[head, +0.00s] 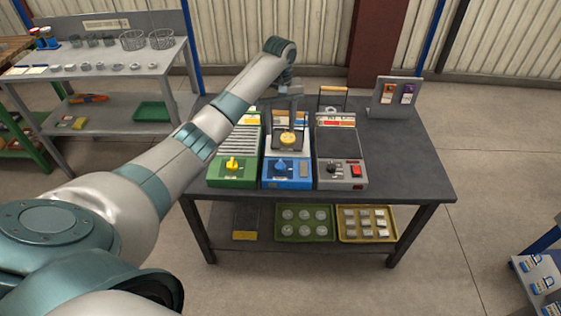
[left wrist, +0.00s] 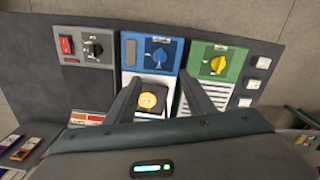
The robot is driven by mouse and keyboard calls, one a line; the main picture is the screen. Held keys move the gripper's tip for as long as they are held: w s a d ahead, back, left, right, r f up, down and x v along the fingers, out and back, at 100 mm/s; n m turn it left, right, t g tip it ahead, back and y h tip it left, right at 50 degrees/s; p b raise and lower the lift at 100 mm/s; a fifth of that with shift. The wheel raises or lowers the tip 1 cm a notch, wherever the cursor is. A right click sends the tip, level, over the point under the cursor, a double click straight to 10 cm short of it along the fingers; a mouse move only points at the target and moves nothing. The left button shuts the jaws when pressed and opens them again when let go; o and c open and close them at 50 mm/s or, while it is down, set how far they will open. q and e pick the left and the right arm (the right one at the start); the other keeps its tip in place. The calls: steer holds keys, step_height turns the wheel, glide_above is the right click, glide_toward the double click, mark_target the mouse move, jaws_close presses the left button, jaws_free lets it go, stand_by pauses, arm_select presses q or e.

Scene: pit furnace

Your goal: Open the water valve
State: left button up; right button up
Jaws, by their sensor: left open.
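A blue box (head: 287,181) stands in the middle of the dark table, with a blue knob (head: 280,164) on its front panel. I take this knob for the water valve, but its label is too small to read. A round yellow piece (head: 288,137) sits on the box behind the knob. My left gripper (head: 288,108) is over the rear of this box, open and empty. In the left wrist view its two dark fingers (left wrist: 163,77) straddle the yellow piece (left wrist: 148,100), and the blue knob (left wrist: 159,57) lies beyond the fingertips, apart from them. My right gripper is out of view.
A green box (head: 232,182) with a yellow knob (head: 232,163) stands left of the blue box. A grey box (head: 340,182) with a black knob and red switch (head: 356,170) stands right. A card stand (head: 397,97) is at the back right. The table's right side is clear.

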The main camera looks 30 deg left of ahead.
mark_target(280, 163)
arm_select(q)
steer(key=shift+f, duration=0.15)
step_height(280, 163, down, 16)
steer(key=p, duration=0.2)
steer(key=shift+p, duration=0.35)
steer(key=shift+f, duration=0.6)
steer(key=c, duration=1.1)
